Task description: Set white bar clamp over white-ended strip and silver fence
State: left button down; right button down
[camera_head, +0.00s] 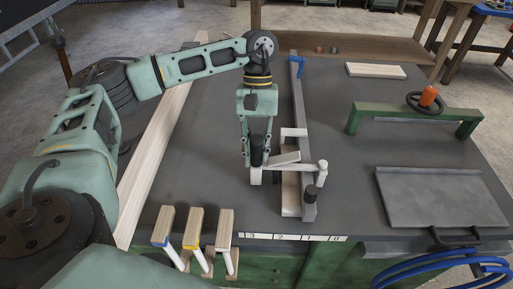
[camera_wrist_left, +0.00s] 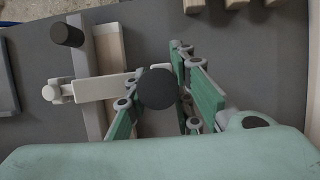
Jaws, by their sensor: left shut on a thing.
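My left gripper (camera_head: 258,172) is shut on the white bar clamp (camera_head: 285,158); in the wrist view its green fingers (camera_wrist_left: 160,100) flank a black round part. The clamp's white bar (camera_wrist_left: 100,86) reaches across the silver fence (camera_wrist_left: 85,60) and the pale wooden strip (camera_wrist_left: 109,48) beside it, with a white knob at its far end. Whether it touches them is unclear. The fence (camera_head: 298,100) runs lengthwise on the bench. The strip (camera_head: 290,195) lies along its left side; a white piece (camera_head: 293,132) shows near its far end. My right gripper is out of view.
Wooden pieces with blue, yellow and white marks (camera_head: 224,230) stand at the front left edge. A black post (camera_head: 313,192) rises near the fence's front end. A grey tray (camera_head: 440,200), green frame (camera_head: 415,112) and loose board (camera_head: 376,70) lie to the right. A long plank (camera_head: 155,150) lies left.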

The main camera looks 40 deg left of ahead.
pick_arm(q)
jog(key=shift+f, duration=0.3)
jog(key=c, duration=1.4)
grip_release()
jog(key=shift+c, duration=0.2)
jog(key=o, duration=0.5)
